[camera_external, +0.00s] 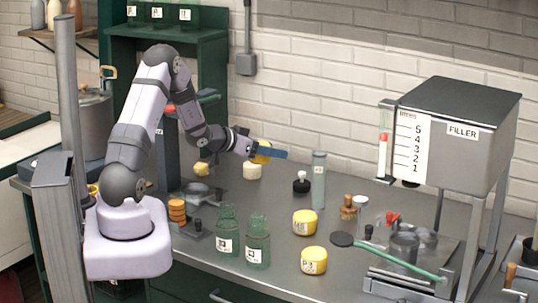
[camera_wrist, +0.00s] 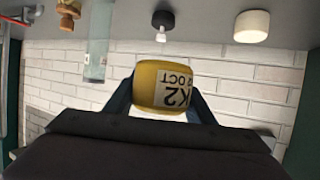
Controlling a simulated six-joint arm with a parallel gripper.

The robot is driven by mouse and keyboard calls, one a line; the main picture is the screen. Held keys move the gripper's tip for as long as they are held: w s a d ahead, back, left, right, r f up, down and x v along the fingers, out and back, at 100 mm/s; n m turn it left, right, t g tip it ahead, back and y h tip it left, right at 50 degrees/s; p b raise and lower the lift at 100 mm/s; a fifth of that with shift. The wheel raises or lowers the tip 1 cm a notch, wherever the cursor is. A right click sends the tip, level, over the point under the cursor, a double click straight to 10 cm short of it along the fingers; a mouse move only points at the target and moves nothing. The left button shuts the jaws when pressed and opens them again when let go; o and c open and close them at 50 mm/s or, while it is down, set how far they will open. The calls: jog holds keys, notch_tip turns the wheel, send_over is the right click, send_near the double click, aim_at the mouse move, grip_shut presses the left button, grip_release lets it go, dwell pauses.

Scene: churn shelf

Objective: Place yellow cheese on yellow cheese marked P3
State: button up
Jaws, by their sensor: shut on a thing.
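My gripper (camera_external: 266,152) is shut on a yellow cheese (camera_external: 262,147) and holds it in the air above the back of the bench. In the wrist view this cheese (camera_wrist: 163,86) sits between my fingers, with a label reading K2 and a date, upside down. The yellow cheese marked P3 (camera_external: 313,262) stands on the bench near the front edge, well to the front right of my gripper. Its top is bare. The P3 cheese does not show in the wrist view.
Another yellow cheese (camera_external: 304,223) stands just behind P3.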

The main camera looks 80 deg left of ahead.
notch_tip(320, 180, up, 8)
jog(key=w+d+r+p, duration=0.1)
jog(key=w+d+r, duration=0.1)
jog(key=w+d, duration=0.65)
jog(key=w+d+r, duration=0.2)
jog(key=w+d, duration=0.2)
jog(key=d, duration=0.9)
jog(key=s+d+f+p, duration=0.1)
jog(key=s+d, duration=0.1)
jog(key=d, duration=0.5)
jog(key=s+d+f, duration=0.1)
jog(key=d+f, duration=0.1)
jog(key=d, duration=0.5)
jog(key=s+d+f, duration=0.4)
jog(key=f, duration=0.2)
jog(key=shift+f+n+y+p, duration=0.3)
jog(key=shift+y+p, duration=0.05)
jog(key=shift+y, duration=0.05)
